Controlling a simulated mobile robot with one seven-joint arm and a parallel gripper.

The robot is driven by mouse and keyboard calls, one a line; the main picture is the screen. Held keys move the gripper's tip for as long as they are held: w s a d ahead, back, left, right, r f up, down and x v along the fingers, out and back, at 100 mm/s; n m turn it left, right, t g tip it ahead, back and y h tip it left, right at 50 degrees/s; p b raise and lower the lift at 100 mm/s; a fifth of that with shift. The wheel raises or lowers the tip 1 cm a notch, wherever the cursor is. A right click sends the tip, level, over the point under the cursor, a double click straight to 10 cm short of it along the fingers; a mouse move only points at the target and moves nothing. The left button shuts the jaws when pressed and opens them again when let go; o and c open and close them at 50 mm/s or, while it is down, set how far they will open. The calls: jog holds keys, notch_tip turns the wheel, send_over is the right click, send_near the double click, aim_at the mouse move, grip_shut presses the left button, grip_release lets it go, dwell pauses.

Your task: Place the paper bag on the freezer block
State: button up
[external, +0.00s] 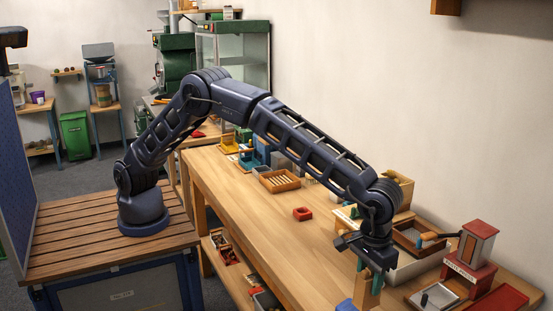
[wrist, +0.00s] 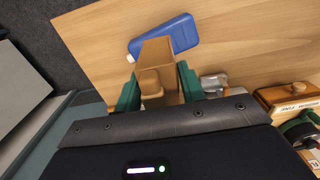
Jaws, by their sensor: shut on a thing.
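My gripper (wrist: 160,82) is shut on a brown paper bag (wrist: 156,58), with one teal finger on each side of it. In the external view my gripper (external: 372,272) points down near the front edge of the bench, and the tan bag (external: 364,291) hangs below it. The blue freezer block (wrist: 172,36) lies flat on the bench. In the wrist view the far end of the bag overlaps its near side; I cannot tell whether they touch. In the external view the block (external: 345,305) shows only partly at the bottom edge, left of the bag.
The wooden bench (external: 255,215) has clear room left of my gripper. A wooden box (external: 420,238), a red stand (external: 470,255) and a metal-lined tray (external: 438,297) crowd the right side.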

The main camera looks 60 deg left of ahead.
aim_at(368, 291)
jog(key=shift+f, duration=1.95)
jog(key=shift+f, duration=0.15)
jog(key=o, duration=1.1)
notch_tip(368, 291, up, 12)
jog(key=shift+r, duration=0.2)
